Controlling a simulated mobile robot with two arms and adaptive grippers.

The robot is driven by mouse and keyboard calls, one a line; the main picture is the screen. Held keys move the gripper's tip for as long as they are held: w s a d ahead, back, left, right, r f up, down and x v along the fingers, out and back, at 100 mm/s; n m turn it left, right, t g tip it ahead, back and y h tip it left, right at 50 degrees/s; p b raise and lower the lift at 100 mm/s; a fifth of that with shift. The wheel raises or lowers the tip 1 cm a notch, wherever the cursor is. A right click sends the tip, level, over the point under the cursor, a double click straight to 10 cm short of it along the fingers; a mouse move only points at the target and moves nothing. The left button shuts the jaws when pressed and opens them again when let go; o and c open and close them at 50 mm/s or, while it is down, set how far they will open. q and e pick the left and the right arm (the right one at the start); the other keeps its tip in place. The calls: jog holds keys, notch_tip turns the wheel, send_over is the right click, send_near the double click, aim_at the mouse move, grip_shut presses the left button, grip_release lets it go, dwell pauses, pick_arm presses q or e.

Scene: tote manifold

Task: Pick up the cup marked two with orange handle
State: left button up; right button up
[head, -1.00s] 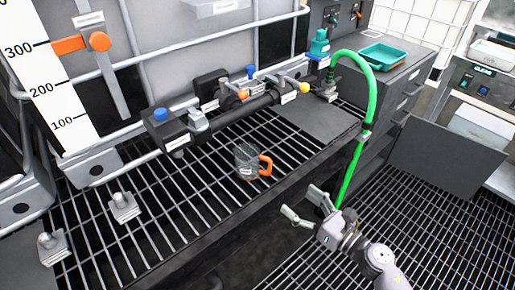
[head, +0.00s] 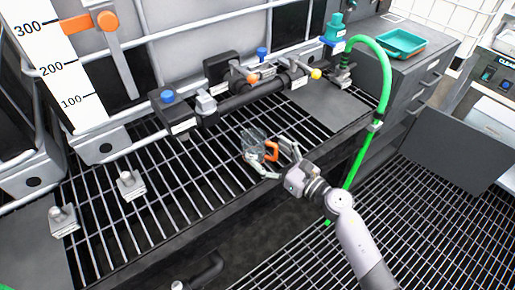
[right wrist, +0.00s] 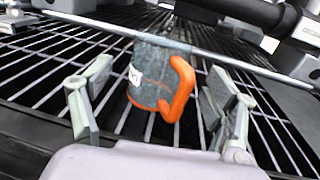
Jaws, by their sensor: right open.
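A clear grey cup (head: 253,141) with an orange handle (head: 271,152) stands on the metal grating (head: 207,177). In the right wrist view the cup (right wrist: 150,72) is ahead of my palm, its orange handle (right wrist: 181,88) on its right side. A white label (right wrist: 135,74) is on the cup; I cannot read its mark clearly. My right gripper (head: 273,158) is open at the cup's near side, with one finger on each side of cup and handle. In the right wrist view the fingers (right wrist: 150,108) are apart and not closed on it. My left gripper is not in view.
Behind the cup runs a dark pipe manifold (head: 250,101) with valves. A teal tray (head: 400,43) sits on the grey cabinet. Clamp-like fittings (head: 130,184) stand on the grating at left.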

aim_at(263, 148)
jog(key=x, duration=0.5)
jog(key=shift+w+a, duration=0.25)
jog(key=c, duration=1.2)
jog(key=shift+c, duration=0.2)
